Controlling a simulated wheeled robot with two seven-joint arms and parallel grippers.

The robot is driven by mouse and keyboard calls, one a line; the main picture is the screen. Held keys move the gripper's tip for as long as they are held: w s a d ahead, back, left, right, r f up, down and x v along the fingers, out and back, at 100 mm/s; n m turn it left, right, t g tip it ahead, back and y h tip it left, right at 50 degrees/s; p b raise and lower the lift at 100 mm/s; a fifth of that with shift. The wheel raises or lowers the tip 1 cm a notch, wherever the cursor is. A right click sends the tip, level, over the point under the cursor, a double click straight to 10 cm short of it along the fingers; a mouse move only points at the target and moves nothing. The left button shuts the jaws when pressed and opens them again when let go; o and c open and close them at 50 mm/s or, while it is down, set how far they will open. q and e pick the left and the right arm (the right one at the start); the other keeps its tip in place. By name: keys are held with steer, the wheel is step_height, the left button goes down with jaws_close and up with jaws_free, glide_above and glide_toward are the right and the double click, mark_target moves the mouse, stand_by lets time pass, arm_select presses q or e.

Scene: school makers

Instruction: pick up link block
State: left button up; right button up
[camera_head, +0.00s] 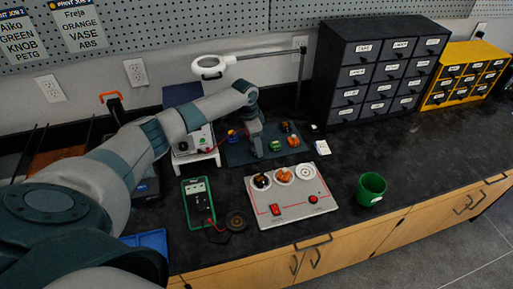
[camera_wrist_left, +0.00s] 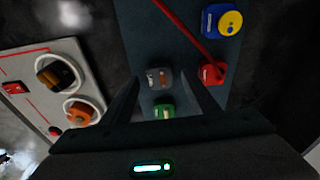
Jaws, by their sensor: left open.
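My left gripper (camera_head: 258,152) reaches down over the dark mat (camera_head: 238,154) on the bench. In the left wrist view its two fingers (camera_wrist_left: 160,77) are apart. A small grey block (camera_wrist_left: 158,78) lies between and beyond the fingertips, with a green block (camera_wrist_left: 163,111) just below it. No block is held. I cannot read which block is the link block. In the head view the green block (camera_head: 275,146) sits just right of the gripper, which hides part of the mat. My right gripper is not in view.
A blue block with a yellow top (camera_wrist_left: 222,22) and a red piece (camera_wrist_left: 212,74) lie on the mat. A white board (camera_head: 290,207) holds black and orange parts. A green cup (camera_head: 371,189), a green-edged meter (camera_head: 198,203) and drawer cabinets (camera_head: 380,70) stand around.

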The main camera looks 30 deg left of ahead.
arm_select(q)
steer(key=shift+f, duration=0.4)
steer(key=c, duration=1.1)
steer(key=shift+r, duration=0.1)
